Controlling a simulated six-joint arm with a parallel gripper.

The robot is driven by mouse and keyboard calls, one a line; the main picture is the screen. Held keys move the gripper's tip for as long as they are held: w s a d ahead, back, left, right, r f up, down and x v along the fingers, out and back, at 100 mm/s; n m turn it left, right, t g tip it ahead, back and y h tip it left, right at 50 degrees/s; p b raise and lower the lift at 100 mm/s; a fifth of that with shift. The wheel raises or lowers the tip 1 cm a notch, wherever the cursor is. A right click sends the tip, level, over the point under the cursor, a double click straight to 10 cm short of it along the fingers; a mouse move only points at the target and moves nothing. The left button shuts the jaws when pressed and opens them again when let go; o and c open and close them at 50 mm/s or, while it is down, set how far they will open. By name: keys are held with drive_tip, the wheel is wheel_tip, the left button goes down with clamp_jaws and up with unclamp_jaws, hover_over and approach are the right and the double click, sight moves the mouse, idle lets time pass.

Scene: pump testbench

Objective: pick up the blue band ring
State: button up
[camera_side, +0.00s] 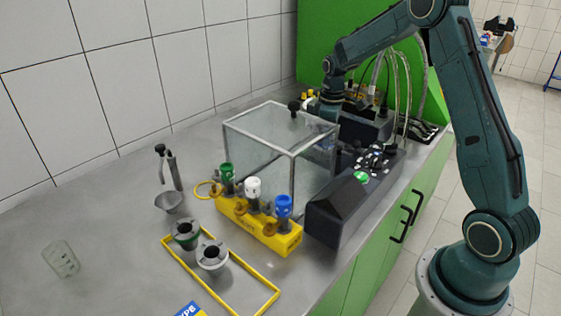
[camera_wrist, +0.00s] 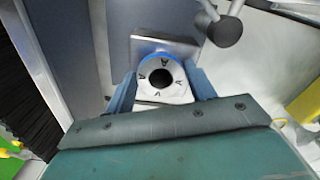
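The blue band ring (camera_wrist: 149,92) shows in the wrist view as a white ring with dark marks, a dark centre hole and a blue band along its far edge. It is in front of a square grey metal block (camera_wrist: 150,45). My gripper (camera_wrist: 160,72) has one finger on each side of the ring. Whether the fingers touch it, or stand slightly apart from it, I cannot tell. In the side view my arm reaches behind the glass box, and my fingertips and this ring are not clearly visible there.
The glass box (camera_side: 262,150) stands close to my wrist. A dark console (camera_side: 335,215) and a yellow block (camera_side: 262,232) with green, white and blue-topped valves are in front.

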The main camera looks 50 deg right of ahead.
drive_tip(key=c, duration=0.7)
drive_tip(key=shift+o, duration=0.2)
drive_tip(key=shift+r, duration=0.15)
wheel_tip(320, 180, up, 20)
idle(0.7)
